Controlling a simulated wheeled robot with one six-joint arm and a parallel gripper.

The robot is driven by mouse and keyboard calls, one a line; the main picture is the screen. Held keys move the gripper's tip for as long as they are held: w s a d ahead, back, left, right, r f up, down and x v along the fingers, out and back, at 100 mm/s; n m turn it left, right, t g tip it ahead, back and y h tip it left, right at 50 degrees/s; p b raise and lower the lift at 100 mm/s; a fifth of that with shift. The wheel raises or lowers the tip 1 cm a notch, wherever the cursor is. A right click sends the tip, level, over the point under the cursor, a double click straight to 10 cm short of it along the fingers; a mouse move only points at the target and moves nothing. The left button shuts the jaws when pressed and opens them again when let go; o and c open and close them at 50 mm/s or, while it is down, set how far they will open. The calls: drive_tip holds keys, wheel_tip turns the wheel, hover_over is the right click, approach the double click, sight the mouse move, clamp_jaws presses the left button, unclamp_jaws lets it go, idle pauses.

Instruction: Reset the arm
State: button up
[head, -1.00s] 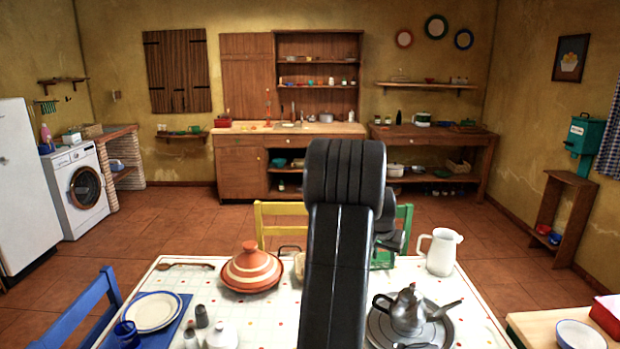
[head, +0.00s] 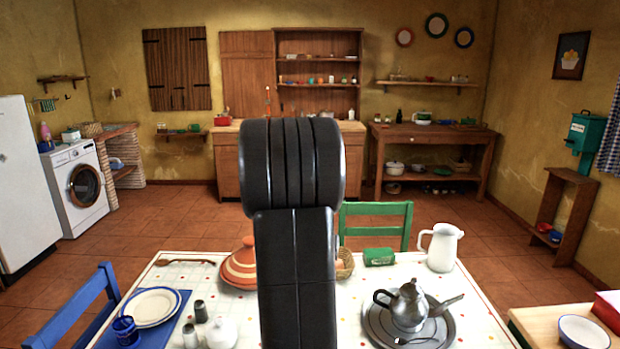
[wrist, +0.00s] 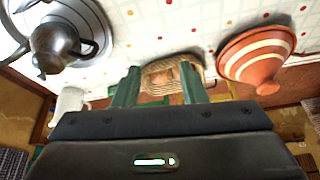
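My gripper shows in the wrist view (wrist: 160,88). Its two greenish fingers stand apart, with nothing seen held between them. A wicker basket (wrist: 172,75) shows beyond and between the fingers; it lies on the table and is partly hidden. In the head view my black arm rises through the middle and hides the gripper. The arm covers part of the basket (head: 345,264) and the right side of the striped tagine (head: 238,266).
The tiled table (head: 205,270) also bears a metal teapot (head: 407,306) on a tray, a white jug (head: 440,247), a green packet (head: 379,257), plates (head: 151,308) and shakers. A green chair (head: 376,210) stands behind, a blue chair (head: 75,310) at left.

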drive_tip(key=shift+n, duration=0.3)
drive_tip(key=a+f, duration=0.1)
drive_tip(key=f, duration=0.1)
drive_tip(key=s+a+f, duration=0.1)
drive_tip(key=shift+s+f, duration=0.1)
drive_tip(key=shift+f, duration=0.25)
